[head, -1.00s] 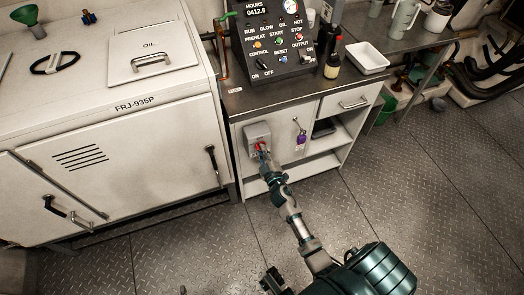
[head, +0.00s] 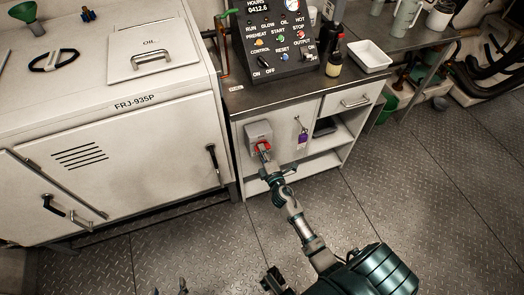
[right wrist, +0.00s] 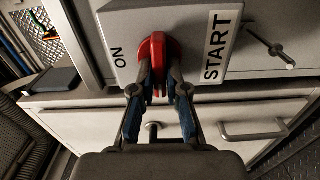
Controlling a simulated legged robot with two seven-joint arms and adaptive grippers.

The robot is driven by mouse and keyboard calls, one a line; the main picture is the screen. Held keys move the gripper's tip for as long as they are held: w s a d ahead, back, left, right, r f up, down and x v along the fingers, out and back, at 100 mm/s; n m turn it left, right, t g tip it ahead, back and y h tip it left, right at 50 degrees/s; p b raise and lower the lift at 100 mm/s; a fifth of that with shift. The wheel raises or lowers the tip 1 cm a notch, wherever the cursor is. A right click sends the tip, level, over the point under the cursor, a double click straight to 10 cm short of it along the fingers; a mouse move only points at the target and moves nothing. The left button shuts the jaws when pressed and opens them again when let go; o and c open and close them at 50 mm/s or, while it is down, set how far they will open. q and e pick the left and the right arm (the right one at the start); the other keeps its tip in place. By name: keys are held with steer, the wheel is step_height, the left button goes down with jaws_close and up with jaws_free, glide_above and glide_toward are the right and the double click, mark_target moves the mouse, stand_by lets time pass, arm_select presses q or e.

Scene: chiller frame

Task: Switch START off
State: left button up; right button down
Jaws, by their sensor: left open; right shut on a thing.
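The START switch is a grey box (head: 258,130) on the front of the white cabinet below the bench, with a red rotary handle (right wrist: 158,52). In the right wrist view its plate (right wrist: 205,20) carries the word ON to the left of the handle and START to the right. The handle stands upright in that picture. Any OFF mark is hidden or out of view. My right gripper (right wrist: 159,92) is shut on the red handle, one finger on each side; it also shows in the head view (head: 264,153). My left gripper (head: 170,291) shows only its fingertips at the bottom edge, apart and empty.
A control console (head: 279,45) and a white tray (head: 370,56) stand on the bench above. A large white machine cabinet (head: 110,130) stands at the left. The metal floor (head: 420,190) is clear at the right.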

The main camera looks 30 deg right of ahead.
steer(key=shift+s+f, duration=0.15)
steer(key=shift+f, duration=0.3)
steer(key=c, duration=1.2)
jaws_free()
steer(key=shift+r, duration=0.1)
steer(key=shift+r, duration=0.1)
steer(key=v, duration=1.1)
steer(key=shift+s+a, duration=0.2)
steer(key=shift+s, duration=0.15)
